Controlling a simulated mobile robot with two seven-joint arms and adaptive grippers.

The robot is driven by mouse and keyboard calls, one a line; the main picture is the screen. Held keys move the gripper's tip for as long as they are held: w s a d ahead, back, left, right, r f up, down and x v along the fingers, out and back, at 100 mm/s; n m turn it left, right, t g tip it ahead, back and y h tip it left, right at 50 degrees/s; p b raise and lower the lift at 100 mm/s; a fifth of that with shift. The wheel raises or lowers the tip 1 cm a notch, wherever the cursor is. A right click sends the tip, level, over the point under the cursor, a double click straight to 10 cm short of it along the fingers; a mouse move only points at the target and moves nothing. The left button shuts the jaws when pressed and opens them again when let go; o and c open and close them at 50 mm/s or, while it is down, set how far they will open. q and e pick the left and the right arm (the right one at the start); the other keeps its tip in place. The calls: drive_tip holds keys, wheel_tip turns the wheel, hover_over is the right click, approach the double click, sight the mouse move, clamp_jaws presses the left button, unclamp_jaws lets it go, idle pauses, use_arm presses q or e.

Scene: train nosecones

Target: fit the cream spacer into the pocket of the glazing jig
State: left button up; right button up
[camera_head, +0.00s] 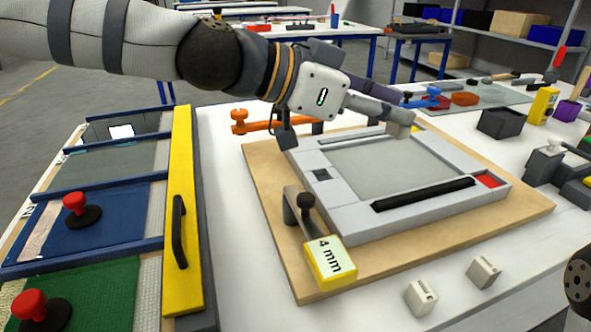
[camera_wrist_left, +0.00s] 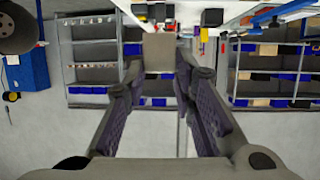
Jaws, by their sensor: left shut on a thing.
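My left gripper (camera_head: 392,112) reaches in from the left over the far side of the glazing jig (camera_head: 345,228). It is shut on a cream block, the spacer (camera_head: 401,124), held above the jig. In the left wrist view the spacer (camera_wrist_left: 159,52) sits between the tips of the left gripper (camera_wrist_left: 160,72). The jig is a grey frame around a pale pane on a wooden board. A dark square pocket (camera_head: 322,175) shows at its near left corner, empty as far as I see. A red square (camera_head: 487,181) fills the near right corner.
Two cream blocks (camera_head: 421,297) (camera_head: 483,272) lie on the white table in front of the board. A yellow "4 mm" block (camera_head: 330,262) and a dark knob (camera_head: 305,203) stand at the board's left. An orange clamp (camera_head: 270,126) is behind. A yellow-edged rack (camera_head: 180,220) stands left.

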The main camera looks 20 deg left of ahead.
use_arm(q)
drive_tip(key=w+a+f, duration=0.2)
drive_tip(key=a, duration=0.4)
hover_over(310, 177)
wheel_tip(310, 177, down, 6)
drive_tip(key=shift+d+f, duration=0.1)
drive_tip(key=shift+f, duration=0.1)
drive_tip(key=f+b, duration=0.1)
drive_tip(key=f, duration=0.2)
drive_tip(key=shift+w+a+f, duration=0.1)
drive_tip(key=shift+a+f, duration=0.1)
drive_tip(key=shift+r, duration=0.1)
use_arm(e)
drive_tip(key=shift+s+f, duration=0.5)
use_arm(q)
drive_tip(key=shift+f, duration=0.3)
drive_tip(key=o, duration=1)
drive_tip(key=shift+r, duration=0.1)
use_arm(e)
drive_tip(key=shift+s+f, duration=0.1)
